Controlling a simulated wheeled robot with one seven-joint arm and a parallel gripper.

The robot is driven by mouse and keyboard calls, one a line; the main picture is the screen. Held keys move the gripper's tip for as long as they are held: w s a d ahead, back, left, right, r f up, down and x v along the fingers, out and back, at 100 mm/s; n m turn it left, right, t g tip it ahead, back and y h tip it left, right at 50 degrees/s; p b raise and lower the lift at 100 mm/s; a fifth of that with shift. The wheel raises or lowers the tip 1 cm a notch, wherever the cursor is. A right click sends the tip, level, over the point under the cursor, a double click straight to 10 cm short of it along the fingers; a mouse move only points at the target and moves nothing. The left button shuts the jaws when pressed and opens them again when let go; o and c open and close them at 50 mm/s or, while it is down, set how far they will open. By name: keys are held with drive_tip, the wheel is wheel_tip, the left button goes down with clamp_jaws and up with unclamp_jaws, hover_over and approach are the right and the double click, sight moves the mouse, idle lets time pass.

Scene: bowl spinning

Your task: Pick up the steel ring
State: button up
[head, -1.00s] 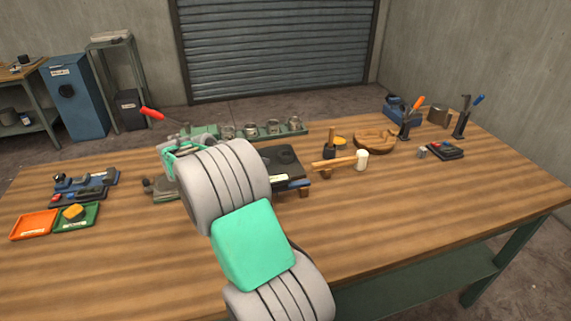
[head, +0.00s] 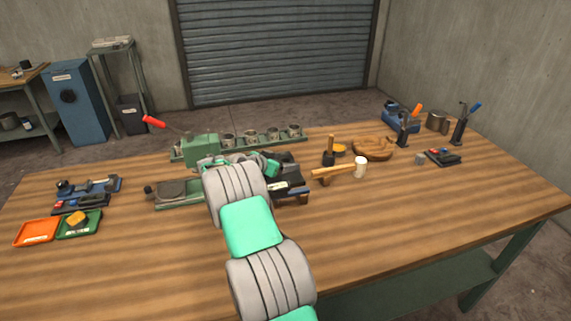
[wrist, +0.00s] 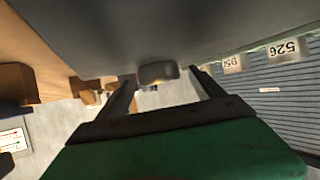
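Several steel ring-like cups (head: 251,138) stand in a row on a green rack (head: 215,150) at the back of the workbench in the head view. I cannot tell which one is the steel ring of the task. My gripper (wrist: 165,88) is open in the wrist view, its two dark fingers apart. A small rounded grey-brown object (wrist: 158,73) shows between the fingertips, against a broad grey surface; no grip on it shows. I cannot tell if it is the ring. In the head view my arm hides the fingers, near the dark block (head: 290,183) in front of the rack.
A green press with a red lever (head: 200,148) stands left of the dark block. A wooden mallet (head: 335,173) and wooden bowl (head: 373,148) lie to the right. Orange (head: 37,232) and green trays (head: 80,225) are at the left. The front right of the bench is clear.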

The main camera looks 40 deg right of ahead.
clamp_jaws()
idle(0.7)
